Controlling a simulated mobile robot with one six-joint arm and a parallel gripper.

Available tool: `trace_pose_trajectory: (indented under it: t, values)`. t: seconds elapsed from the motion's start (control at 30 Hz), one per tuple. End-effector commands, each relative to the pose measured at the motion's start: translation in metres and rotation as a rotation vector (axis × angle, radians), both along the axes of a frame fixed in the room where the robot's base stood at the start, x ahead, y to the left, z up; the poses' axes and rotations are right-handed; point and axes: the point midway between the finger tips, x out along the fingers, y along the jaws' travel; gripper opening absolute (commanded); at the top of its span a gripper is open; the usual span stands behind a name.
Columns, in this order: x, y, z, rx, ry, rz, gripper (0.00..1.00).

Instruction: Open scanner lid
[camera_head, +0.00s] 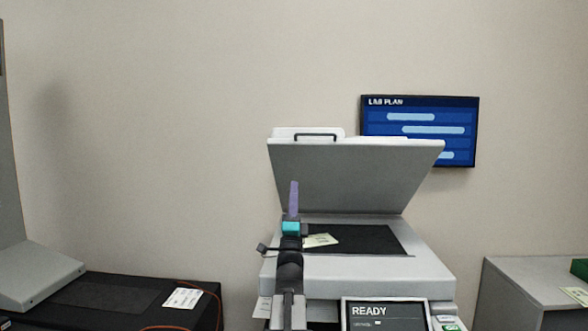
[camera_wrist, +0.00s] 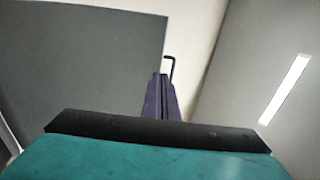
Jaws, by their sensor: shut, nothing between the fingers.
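The scanner (camera_head: 360,273) stands in the lower middle of the head view. Its lid (camera_head: 345,178) is raised and tilted well up, with the grey underside facing me. A dark handle (camera_head: 316,135) sits on the white part at the lid's top. The dark scan glass (camera_head: 366,239) is uncovered, with a small pale note (camera_head: 320,240) on it. My gripper (camera_head: 294,185) points up in front of the lid's left part. In the wrist view its purple fingers (camera_wrist: 162,98) are shut with nothing between them. The lid's grey underside (camera_wrist: 85,65) fills the left there.
A screen reading READY (camera_head: 386,313) is on the scanner's front. A black case (camera_head: 110,297) with a label and orange cable is at left. A grey cabinet (camera_head: 520,285) stands at right. A LAB PLAN display (camera_head: 467,150) hangs on the wall behind.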

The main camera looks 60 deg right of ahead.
Motion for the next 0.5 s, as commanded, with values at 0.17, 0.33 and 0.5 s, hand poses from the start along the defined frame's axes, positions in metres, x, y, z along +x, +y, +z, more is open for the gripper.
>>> trace_pose_trajectory:
  t: [0.17, 0.33, 0.5]
  values:
    - [0.003, -0.005, 0.007, 0.000, 0.000, 0.001, 0.00]
    - [0.007, -0.015, 0.019, 0.000, 0.000, 0.001, 0.00]
    - [0.012, -0.027, 0.034, 0.000, 0.000, 0.001, 0.00]
